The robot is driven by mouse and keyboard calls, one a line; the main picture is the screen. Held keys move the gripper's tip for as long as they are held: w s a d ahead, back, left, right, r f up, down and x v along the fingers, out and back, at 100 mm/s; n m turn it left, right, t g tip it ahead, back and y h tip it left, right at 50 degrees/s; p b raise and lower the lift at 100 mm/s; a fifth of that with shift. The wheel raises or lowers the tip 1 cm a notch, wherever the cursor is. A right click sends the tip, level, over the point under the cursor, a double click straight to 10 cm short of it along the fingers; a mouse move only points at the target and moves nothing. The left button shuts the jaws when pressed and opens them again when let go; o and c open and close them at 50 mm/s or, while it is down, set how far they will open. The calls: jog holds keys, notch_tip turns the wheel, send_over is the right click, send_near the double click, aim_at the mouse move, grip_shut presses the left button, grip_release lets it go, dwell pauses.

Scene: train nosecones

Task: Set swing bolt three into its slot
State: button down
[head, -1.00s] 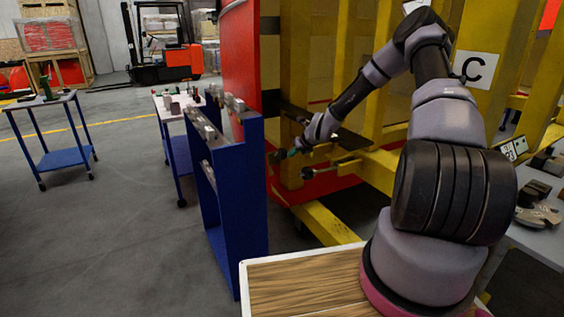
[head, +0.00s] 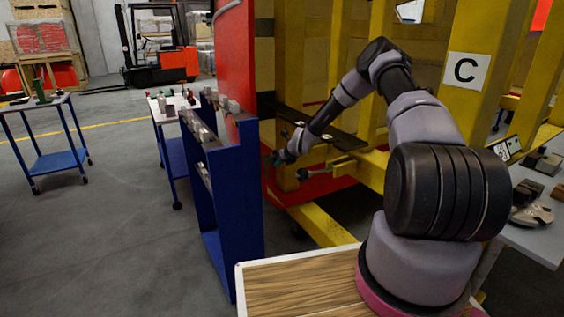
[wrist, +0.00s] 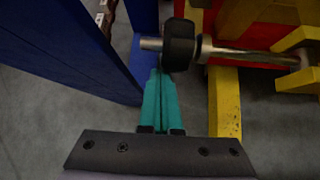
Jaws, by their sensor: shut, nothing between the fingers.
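A swing bolt (wrist: 245,52) with a steel rod and a black knob (wrist: 178,45) lies across the top of the wrist view. Its right end runs to a yellow fork (wrist: 296,42). My gripper (wrist: 158,78) has its teal fingers shut and empty, with the tips close below the knob. I cannot tell whether they touch it. In the head view my gripper (head: 277,158) is small, by the left yellow post. No number shows on either bolt. The slot cannot be made out.
A blue rack (head: 235,190) stands close left of my gripper, and its wall (wrist: 55,45) fills the wrist view's left side. A yellow frame (head: 320,226) with a red panel (head: 238,60) is beside it. Blue carts (head: 50,158) and a forklift (head: 158,60) stand farther left. Open floor lies between.

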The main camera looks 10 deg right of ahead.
jog(key=shift+w, duration=0.1)
dwell(0.4)
jog(key=shift+d+r+m+y, duration=0.1)
jog(key=shift+r+m+y, duration=0.2)
jog(key=shift+r, duration=0.45)
jog(key=shift+d+r+m+y, duration=0.1)
jog(key=shift+r+y, duration=0.3)
jog(key=shift+r, duration=0.3)
jog(key=shift+w+d+r+m+y, duration=1.05)
jog(key=shift+d+r+y, duration=0.7)
jog(key=shift+d+r, duration=0.8)
jog(key=shift+w+d+r+m+y, duration=0.7)
jog(key=shift+d+r+m+y, duration=0.85)
jog(key=shift+d+r, duration=0.95)
jog(key=shift+w+d+r+m+y, duration=0.95)
jog(key=shift+d+r+y, duration=0.95)
jog(key=shift+d+r, duration=0.65)
jog(key=shift+s+d+f, duration=0.1)
jog(key=shift+d+f, duration=0.05)
jog(key=shift+d, duration=0.1)
jog(key=v, duration=0.7)
jog(key=shift+s+d, duration=0.1)
jog(key=shift+d, duration=0.05)
